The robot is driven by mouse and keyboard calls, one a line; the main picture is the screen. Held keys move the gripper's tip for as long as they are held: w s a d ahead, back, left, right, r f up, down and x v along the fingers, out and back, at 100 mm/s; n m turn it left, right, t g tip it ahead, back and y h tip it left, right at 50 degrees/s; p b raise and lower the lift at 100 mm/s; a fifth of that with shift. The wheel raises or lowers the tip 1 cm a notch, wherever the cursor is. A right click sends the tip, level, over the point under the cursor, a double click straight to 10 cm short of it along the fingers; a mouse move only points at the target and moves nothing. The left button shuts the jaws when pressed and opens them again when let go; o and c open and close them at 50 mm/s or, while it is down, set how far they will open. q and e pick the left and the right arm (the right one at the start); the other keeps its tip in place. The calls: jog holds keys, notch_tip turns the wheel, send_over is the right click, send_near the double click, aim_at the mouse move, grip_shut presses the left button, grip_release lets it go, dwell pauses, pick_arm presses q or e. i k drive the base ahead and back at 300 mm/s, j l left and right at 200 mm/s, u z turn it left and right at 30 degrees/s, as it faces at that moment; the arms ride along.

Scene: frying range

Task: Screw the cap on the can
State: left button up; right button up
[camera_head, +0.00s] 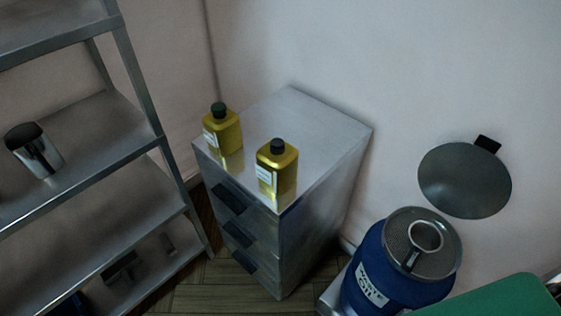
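A blue can (372,277) with a white label, part of which reads "OIL", stands at the lower right. Its grey top (440,262) carries a round metal ring with a short dark piece beside it; I cannot tell whether this is an opening, a cap or a tool. I cannot pick out a separate loose cap for the can. Two yellow bottles, a left one (229,131) with a dark green cap (218,109) and a right one (284,173) with a black cap (278,146), stand upright on a metal cabinet. Neither of my grippers is in view.
The metal drawer cabinet (318,125) stands in the corner, its top otherwise clear. A metal shelf rack (100,135) holding a shiny cup (36,150) is at left. A dark disc (464,181) with a black tab is against the wall. A green surface (505,299) fills the lower right corner.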

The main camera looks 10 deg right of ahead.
aim_at(276, 167)
jog(key=i+j+z, duration=0.3)
jog(key=z, duration=0.15)
jog(key=i+j+z, duration=0.25)
jog(key=j+z, duration=0.2)
